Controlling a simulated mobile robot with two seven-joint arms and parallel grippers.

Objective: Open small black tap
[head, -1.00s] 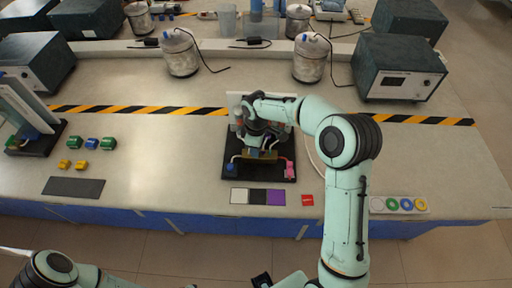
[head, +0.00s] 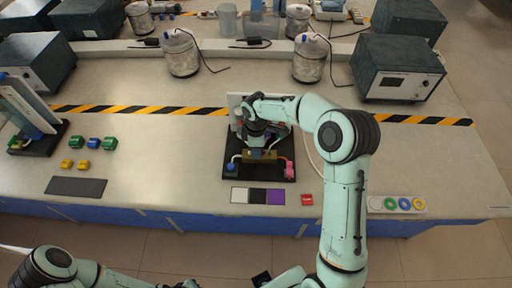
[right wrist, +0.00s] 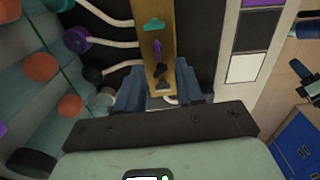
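A brass bar (head: 261,156) lies across a black board on the bench. In the right wrist view, the brass bar (right wrist: 150,12) carries a green tap (right wrist: 153,25), a purple tap (right wrist: 158,47) and a small black tap (right wrist: 158,71). A pale-tipped piece (right wrist: 163,87) sits nearest the palm. My right gripper (head: 256,143) is over the bar. Its blue fingers (right wrist: 160,88) stand apart on both sides of the bar near the black tap; contact is not clear. My left arm shows at the lower left of the head view, with its gripper (head: 187,284) barely showing at the bottom edge.
Pale hoses join the bar in the right wrist view.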

